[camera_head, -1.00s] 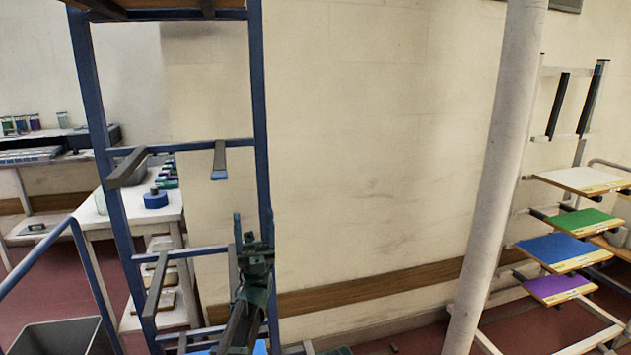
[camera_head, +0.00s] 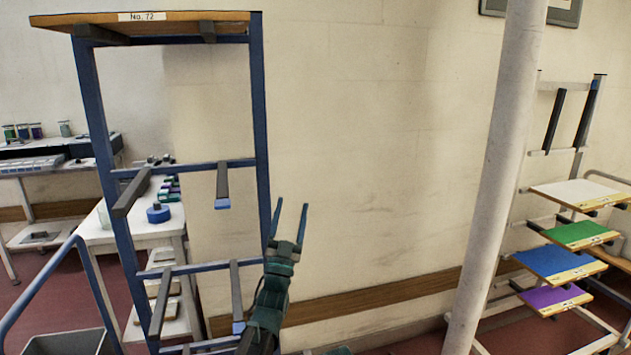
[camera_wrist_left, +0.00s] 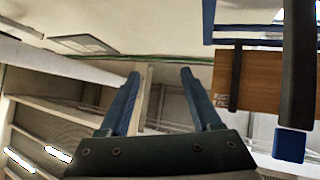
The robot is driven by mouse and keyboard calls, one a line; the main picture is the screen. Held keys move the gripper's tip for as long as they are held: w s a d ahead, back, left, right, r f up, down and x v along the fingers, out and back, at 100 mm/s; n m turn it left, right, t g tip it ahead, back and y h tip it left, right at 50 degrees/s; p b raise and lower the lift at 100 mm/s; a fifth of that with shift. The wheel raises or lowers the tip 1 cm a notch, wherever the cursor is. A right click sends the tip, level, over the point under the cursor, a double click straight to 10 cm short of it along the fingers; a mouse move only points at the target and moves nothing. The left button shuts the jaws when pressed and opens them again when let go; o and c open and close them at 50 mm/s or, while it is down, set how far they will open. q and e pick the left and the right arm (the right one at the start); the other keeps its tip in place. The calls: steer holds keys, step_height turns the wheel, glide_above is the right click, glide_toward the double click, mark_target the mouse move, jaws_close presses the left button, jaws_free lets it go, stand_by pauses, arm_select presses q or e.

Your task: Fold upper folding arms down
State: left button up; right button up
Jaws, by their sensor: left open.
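The blue rack (camera_head: 262,130) at left has dark folding arms at several levels. A left arm (camera_head: 132,192) and a blue-tipped right arm (camera_head: 222,183) stick out at its middle crossbar. Two lower arms (camera_head: 160,300) (camera_head: 236,290) stick out below. My left gripper (camera_head: 291,205) is open and empty, fingers pointing up, just right of the rack's right post. In the left wrist view, the open fingers (camera_wrist_left: 160,73) have nothing between them, and a blue-tipped dark arm (camera_wrist_left: 297,70) is at right. My right gripper is not visible.
A wooden board (camera_head: 185,17) labelled No. 72 lies on the blue rack's top arms. The right-hand rack has two upright dark arms (camera_head: 554,120) (camera_head: 585,115) above white, green, blue and purple boards (camera_head: 552,298). A pale pole (camera_head: 497,170) stands between. Bare wall lies right of my gripper.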

arm_select(q)
steer(key=w+d+f+n+g+y+p, duration=0.1)
steer(key=d+f+n+g+y+p, duration=0.15)
steer(key=f+g+p, duration=0.5)
steer(key=s+d+f+g+y, duration=0.1)
steer(key=s+f+g+y, duration=0.1)
steer(key=s+f+g, duration=0.75)
steer(key=s+a+f+g+y+p, duration=0.1)
steer(key=s+f+g+p, duration=0.1)
steer(key=s, duration=0.5)
steer(key=s+a+f+g+y+p, duration=0.1)
steer(key=s+g, duration=0.3)
steer(key=s, duration=0.4)
steer(key=s+a+f+n+g+y+p, duration=0.1)
steer(key=s+f+g+p, duration=0.2)
steer(key=s, duration=0.5)
steer(key=shift+a+g, duration=0.3)
steer(key=shift+g, duration=0.2)
arm_select(e)
step_height(320, 180, up, 15)
